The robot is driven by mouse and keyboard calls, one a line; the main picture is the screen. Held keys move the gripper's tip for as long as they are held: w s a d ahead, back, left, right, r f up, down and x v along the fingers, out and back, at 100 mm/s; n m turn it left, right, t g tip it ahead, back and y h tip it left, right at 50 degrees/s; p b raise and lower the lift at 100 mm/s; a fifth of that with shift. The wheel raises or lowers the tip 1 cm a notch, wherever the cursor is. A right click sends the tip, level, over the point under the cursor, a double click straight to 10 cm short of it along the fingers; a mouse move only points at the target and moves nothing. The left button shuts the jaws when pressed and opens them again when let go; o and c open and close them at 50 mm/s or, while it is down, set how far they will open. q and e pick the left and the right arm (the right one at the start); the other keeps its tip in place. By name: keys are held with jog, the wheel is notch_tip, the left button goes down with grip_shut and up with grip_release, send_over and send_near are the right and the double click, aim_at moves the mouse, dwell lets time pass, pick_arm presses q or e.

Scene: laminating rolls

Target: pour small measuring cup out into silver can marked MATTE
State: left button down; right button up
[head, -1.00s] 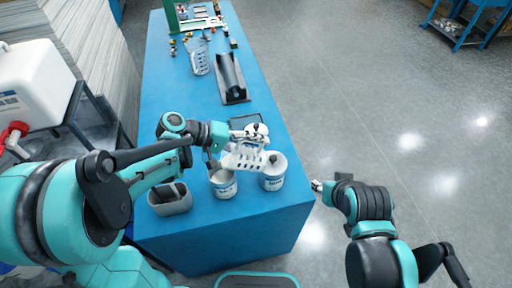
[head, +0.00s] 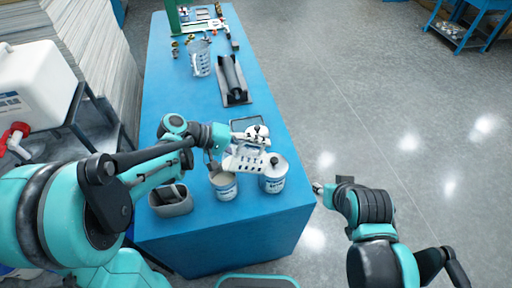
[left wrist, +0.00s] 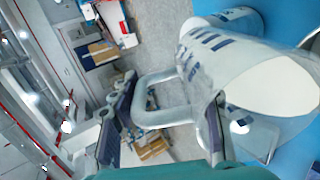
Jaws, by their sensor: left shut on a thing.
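My left gripper (head: 256,134) is shut on the small measuring cup (head: 243,159), a whitish cup with dark markings. It holds the cup tilted above the two cans. In the left wrist view the cup (left wrist: 218,52) lies on its side, its handle (left wrist: 160,98) at the gripper's fingers. A left can (head: 224,188) and a right can (head: 272,182), both pale with blue labels, stand upright near the table's front end. The labels are too small to read, so I cannot tell which says MATTE. No poured stream is visible. My right gripper (head: 318,188) is empty beside the table.
The blue table (head: 180,240) carries a grey container (head: 172,206) at the front left, a larger clear measuring jug (head: 200,62) and a dark roll in a cradle (head: 233,82) farther back. Small parts lie at the far end. Floor to the right is open.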

pick_arm(q)
jog(key=shift+a, duration=0.1)
jog(key=shift+a+r+h+b, duration=0.3)
jog(key=shift+r+h+b, duration=0.15)
jog(key=shift+h+b, duration=0.15)
jog(key=shift+s+a+r, duration=0.1)
jog(key=shift+a+r, duration=0.1)
jog(key=shift+r, duration=0.2)
jog(key=shift+t+h+b, duration=0.3)
jog(key=shift+b, duration=0.05)
dwell(0.4)
jog(key=shift+a+r+b, duration=0.15)
jog(key=shift+a+b, duration=0.1)
jog(key=shift+b, duration=0.15)
jog(key=shift+s+a+r+h+b, duration=0.15)
jog(key=shift+a+r+h+b, duration=0.4)
jog(key=shift+h, duration=0.25)
dwell(0.5)
